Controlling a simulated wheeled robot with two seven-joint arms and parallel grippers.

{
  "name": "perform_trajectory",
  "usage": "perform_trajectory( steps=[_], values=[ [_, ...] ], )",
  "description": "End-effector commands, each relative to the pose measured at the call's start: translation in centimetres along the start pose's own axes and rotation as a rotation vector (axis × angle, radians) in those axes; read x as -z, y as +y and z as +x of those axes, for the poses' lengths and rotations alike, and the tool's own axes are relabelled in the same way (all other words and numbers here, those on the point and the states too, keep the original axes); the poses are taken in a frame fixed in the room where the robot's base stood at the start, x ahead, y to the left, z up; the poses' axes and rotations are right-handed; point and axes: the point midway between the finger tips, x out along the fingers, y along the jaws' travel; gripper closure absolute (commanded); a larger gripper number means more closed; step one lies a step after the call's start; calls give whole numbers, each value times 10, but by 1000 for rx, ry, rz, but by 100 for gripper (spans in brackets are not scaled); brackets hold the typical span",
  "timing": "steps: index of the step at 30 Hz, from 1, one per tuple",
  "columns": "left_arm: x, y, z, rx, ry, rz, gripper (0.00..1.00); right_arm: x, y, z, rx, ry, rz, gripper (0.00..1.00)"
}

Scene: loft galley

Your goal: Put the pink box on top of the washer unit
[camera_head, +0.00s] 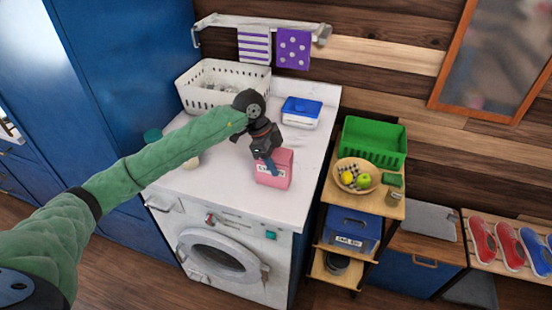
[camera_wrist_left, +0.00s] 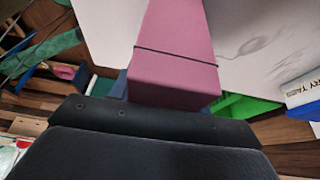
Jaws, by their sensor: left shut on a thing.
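The pink box (camera_head: 274,172) is at the front right part of the washer unit's white top (camera_head: 220,188), upright in the head view. I cannot tell whether its base touches the top. My left gripper (camera_head: 268,161) is shut on the pink box from above and behind its upper edge. In the left wrist view the pink box (camera_wrist_left: 176,60) fills the space just past the dark gripper body (camera_wrist_left: 140,120), with a dark line around it. The washer's round door (camera_head: 220,258) faces front. My right gripper does not show.
A white basket (camera_head: 218,78) and a blue-and-white box (camera_head: 301,112) stand at the back of the washer top.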

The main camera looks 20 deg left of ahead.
Motion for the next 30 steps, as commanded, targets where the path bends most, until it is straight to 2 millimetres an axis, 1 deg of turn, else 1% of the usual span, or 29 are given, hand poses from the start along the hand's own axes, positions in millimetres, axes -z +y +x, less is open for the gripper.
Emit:
perform_trajectory(
  steps=[12, 13, 16, 27, 30],
  values=[
    [-2, 0, 4, 0, 0, 0, 79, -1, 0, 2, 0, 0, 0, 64],
    [-2, 0, 5, 0, 0, 0, 51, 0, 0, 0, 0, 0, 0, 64],
    [-1, 0, 4, 0, 0, 0, 31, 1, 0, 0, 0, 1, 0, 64],
    [0, 0, 1, 0, 0, 0, 31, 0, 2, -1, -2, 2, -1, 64],
    [-1, -1, -5, 2, 0, 1, 31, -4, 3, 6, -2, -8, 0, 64]
  ],
)
